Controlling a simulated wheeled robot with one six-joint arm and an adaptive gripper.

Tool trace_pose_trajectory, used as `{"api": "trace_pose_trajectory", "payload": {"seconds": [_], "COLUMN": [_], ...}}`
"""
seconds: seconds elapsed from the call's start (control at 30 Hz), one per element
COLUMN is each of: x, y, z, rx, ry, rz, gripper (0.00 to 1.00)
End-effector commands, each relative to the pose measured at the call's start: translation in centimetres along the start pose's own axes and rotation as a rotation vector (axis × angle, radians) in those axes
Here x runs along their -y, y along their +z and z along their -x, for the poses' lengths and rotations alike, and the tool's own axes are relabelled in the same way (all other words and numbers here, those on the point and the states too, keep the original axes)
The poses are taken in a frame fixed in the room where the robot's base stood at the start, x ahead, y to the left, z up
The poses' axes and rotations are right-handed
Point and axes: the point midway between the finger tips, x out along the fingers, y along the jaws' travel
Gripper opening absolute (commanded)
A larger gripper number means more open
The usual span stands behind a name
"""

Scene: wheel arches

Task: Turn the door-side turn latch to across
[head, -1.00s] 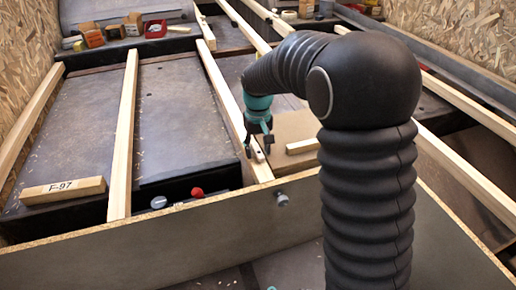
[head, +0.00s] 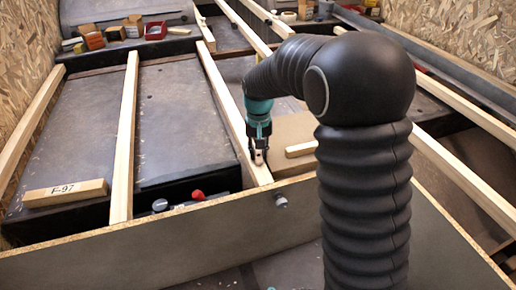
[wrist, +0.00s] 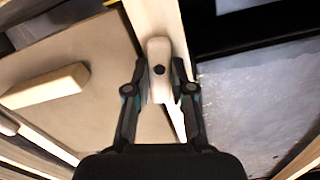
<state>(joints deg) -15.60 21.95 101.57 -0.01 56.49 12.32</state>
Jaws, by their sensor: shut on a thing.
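The turn latch (wrist: 158,52) is a small pale wooden bar with rounded ends and a dark pivot screw. It lies on a light wooden batten (wrist: 143,14) and points roughly along it. In the wrist view, my gripper (wrist: 159,74) has one finger on each side of the latch, shut on it near the screw. In the head view, my gripper (head: 259,152) points down at the near end of the batten (head: 222,88), and its fingers partly hide the latch (head: 259,161).
A loose wooden block (head: 301,149) lies on the brown board right of the batten. A block marked F-97 (head: 65,193) lies at left. A low panel (head: 160,236) crosses in front, with a red knob (head: 197,194) behind it. Boxes (head: 133,25) stand far back.

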Motion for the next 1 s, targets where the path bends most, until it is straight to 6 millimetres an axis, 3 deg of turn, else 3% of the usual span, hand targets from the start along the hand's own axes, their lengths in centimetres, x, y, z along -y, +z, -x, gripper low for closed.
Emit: {"api": "trace_pose_trajectory", "payload": {"seconds": [1.0], "x": [-0.62], "y": [0.33], "z": [0.15], "rx": [0.0], "ry": [-0.001], "rz": [-0.958], "gripper": [0.0]}}
